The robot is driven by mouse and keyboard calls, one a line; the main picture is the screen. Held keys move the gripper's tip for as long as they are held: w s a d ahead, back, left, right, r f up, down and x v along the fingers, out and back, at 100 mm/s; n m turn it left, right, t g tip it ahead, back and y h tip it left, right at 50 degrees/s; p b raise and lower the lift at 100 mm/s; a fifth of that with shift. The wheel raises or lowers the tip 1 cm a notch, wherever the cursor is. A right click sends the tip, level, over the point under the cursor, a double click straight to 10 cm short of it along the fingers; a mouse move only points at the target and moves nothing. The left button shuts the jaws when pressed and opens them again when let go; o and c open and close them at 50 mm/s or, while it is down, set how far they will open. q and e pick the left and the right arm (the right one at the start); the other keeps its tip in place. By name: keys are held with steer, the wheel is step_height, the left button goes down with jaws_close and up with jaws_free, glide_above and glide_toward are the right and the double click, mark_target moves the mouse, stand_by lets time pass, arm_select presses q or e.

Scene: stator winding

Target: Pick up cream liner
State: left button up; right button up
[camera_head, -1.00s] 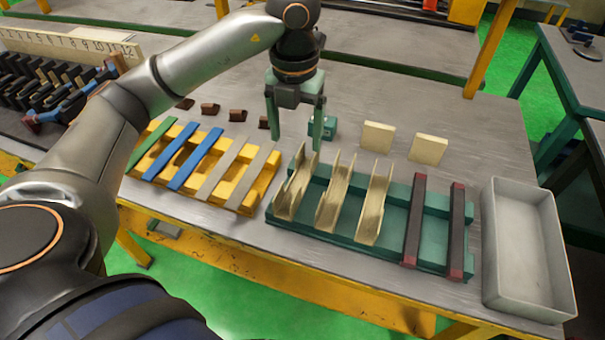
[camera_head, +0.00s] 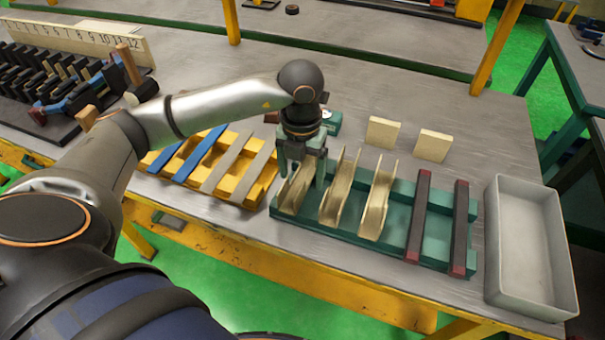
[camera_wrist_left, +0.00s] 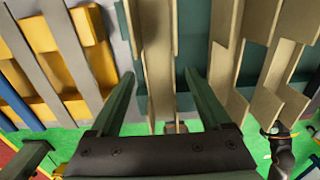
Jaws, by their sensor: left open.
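Three cream channel-shaped liners lie side by side on the green rack (camera_head: 400,217): the left liner (camera_head: 293,192), the middle liner (camera_head: 336,198) and the right liner (camera_head: 375,207). My left gripper (camera_head: 302,181) is open, pointing down at the left liner, with a finger on each side of its upper part. In the left wrist view the left liner (camera_wrist_left: 158,62) stands between the two spread green fingers of the gripper (camera_wrist_left: 160,78). I cannot tell whether the fingers touch it. My right gripper is not in view.
Two dark bars with red ends (camera_head: 417,215) lie on the rack's right part. A grey tray (camera_head: 552,245) stands at the right. A yellow rack (camera_head: 262,190) with blue and grey strips is at the left. Two cream blocks (camera_head: 383,132) stand behind.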

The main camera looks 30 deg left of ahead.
arm_select(q)
steer(key=c, duration=1.1)
steer(key=shift+o, duration=0.2)
steer(key=shift+r, duration=0.15)
